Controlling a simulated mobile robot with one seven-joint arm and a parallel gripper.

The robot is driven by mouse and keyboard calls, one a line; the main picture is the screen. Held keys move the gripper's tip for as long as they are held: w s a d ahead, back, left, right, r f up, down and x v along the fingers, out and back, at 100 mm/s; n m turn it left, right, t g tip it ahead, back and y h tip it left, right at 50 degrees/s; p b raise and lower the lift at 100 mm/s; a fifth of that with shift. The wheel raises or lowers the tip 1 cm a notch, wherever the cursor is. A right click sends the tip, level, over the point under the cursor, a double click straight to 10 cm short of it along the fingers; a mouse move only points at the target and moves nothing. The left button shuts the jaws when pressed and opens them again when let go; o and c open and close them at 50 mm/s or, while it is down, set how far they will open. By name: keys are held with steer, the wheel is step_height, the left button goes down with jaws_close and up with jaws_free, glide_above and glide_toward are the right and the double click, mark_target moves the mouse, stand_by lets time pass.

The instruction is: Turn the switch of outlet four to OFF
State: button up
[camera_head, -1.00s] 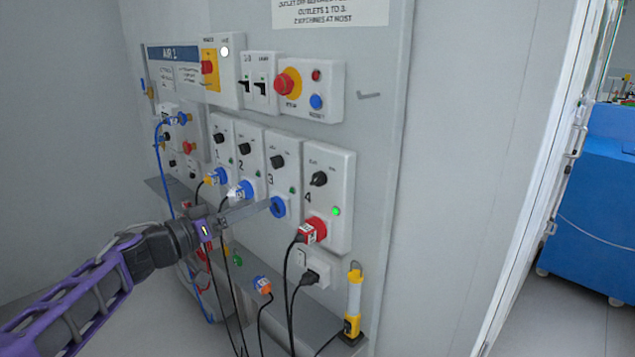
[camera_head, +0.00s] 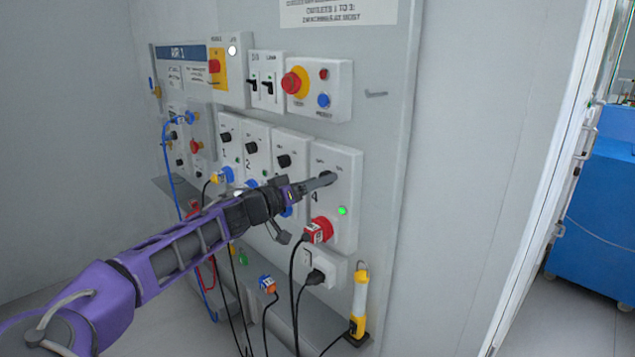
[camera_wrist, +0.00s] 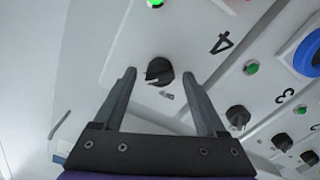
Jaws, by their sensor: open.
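Outlet four (camera_head: 345,235) is the rightmost panel in the row, with a lit green lamp (camera_head: 343,211) and a red plug (camera_head: 318,231) in its socket. Its black rotary switch (camera_wrist: 159,71) shows in the wrist view between the two fingertips of my gripper (camera_wrist: 165,84). The gripper is open, and its fingers stand on either side of the switch without visible contact. In the head view my gripper (camera_head: 322,182) covers most of the switch, so its setting is hard to read there.
The outlet three switch (camera_wrist: 237,116) with its green lamp (camera_wrist: 251,67) lies beside my right finger. A red emergency stop button (camera_head: 292,82) sits above. Black cables hang below the plugs. A yellow work lamp (camera_head: 359,300) stands at the lower right.

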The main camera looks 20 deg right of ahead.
steer(key=shift+d, duration=0.1)
jaws_close()
stand_by(0.4)
steer(key=n+p, duration=0.8)
steer(key=n, duration=0.9)
steer(key=shift+w+n, duration=0.1)
steer(key=shift+n, duration=0.3)
steer(key=shift+f, duration=0.1)
stand_by(0.5)
